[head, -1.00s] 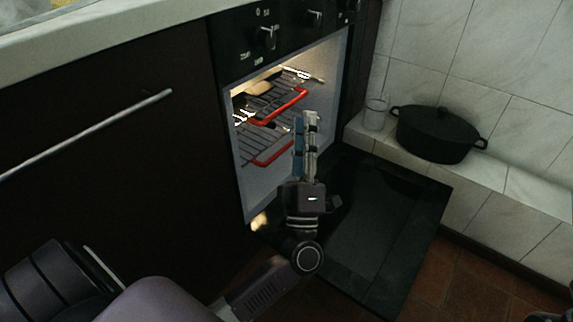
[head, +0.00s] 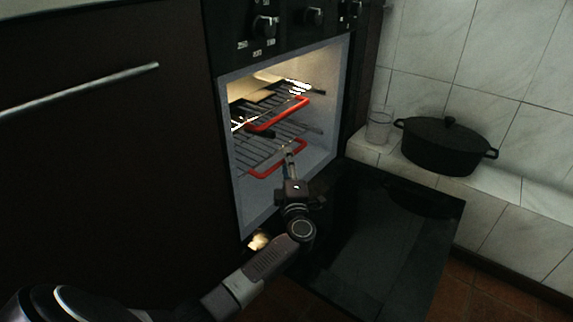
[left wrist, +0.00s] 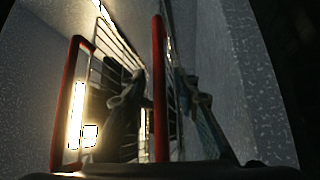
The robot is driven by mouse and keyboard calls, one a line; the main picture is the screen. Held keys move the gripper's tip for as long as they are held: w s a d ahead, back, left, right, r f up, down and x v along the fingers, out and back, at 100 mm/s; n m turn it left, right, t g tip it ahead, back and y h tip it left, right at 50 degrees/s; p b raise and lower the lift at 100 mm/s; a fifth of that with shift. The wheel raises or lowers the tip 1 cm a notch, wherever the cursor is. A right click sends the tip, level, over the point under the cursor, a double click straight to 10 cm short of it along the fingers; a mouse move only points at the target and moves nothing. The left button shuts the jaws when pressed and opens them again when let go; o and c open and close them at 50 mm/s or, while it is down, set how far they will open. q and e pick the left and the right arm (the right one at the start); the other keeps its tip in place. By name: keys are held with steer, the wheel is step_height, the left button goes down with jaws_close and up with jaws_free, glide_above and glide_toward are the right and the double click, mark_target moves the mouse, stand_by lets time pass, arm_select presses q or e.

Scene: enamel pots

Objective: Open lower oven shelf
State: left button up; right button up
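The oven (head: 345,95) is open, with its dark door (head: 385,240) folded down. Inside, the lower shelf (head: 262,150) is a wire rack with a red front bar. The upper shelf (head: 270,103) above it also has a red edge. My left gripper (head: 289,154) is at the oven mouth, at the lower red bar. In the left wrist view, its two fingers (left wrist: 160,88) stand apart on either side of a red bar (left wrist: 158,60); contact is unclear. The other red bar (left wrist: 66,110) is to the left. My right gripper is not in view.
A light flat item (head: 252,96) lies on the upper shelf. A black lidded pot (head: 440,150) and a clear glass (head: 379,125) stand on the tiled ledge at right. A dark cabinet with a bar handle (head: 80,90) is at left.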

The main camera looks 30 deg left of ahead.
arm_select(q)
steer(key=shift+x, duration=0.8)
jaws_close()
